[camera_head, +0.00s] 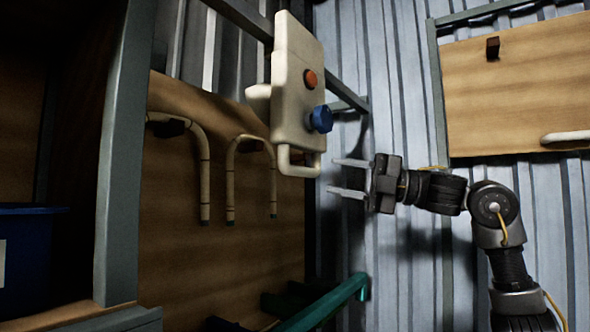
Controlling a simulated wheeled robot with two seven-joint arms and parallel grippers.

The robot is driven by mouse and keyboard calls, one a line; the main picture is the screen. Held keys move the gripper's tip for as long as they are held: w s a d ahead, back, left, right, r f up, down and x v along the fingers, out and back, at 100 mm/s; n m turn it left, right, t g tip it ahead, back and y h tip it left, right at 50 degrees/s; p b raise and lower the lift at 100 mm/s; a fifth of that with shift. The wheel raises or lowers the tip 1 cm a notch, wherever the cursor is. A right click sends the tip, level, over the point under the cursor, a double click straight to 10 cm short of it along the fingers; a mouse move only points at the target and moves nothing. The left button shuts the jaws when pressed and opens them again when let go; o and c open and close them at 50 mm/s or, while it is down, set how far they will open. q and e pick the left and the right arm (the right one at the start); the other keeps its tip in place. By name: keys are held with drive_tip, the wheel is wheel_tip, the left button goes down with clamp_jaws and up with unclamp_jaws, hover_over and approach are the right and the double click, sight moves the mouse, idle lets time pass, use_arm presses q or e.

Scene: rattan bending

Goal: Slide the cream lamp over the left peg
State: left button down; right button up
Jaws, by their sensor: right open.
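I cannot make out a thing that is plainly a lamp. A cream box-like fixture (298,85) with a red button, a blue knob and a bent handle at its bottom stands upright in the middle. My right gripper (336,176) is open and empty, its two fingers pointing left just right of that handle, with a gap in the picture. On the left wooden board, pale bent canes (204,180) hang near dark pegs (171,127). The right board has a dark peg (493,47). My left gripper is not in view.
A grey metal post (122,150) stands at left, with a dark blue bin (25,260) beside it. A green bar (325,305) crosses low in the middle. A pale rod (566,136) at the right board (520,95) is cut off by the picture edge.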

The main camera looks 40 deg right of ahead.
sight(308, 172)
drive_tip(key=p+x, duration=0.3)
drive_tip(key=x, duration=0.6)
drive_tip(key=shift+d, duration=0.1)
drive_tip(key=shift+w+a, duration=0.3)
drive_tip(key=shift+w, duration=0.1)
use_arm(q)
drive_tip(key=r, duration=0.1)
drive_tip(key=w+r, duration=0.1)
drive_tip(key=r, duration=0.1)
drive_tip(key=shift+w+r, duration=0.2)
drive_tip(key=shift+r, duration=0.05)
use_arm(e)
clamp_jaws()
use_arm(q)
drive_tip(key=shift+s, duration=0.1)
use_arm(e)
drive_tip(key=shift+a, duration=0.1)
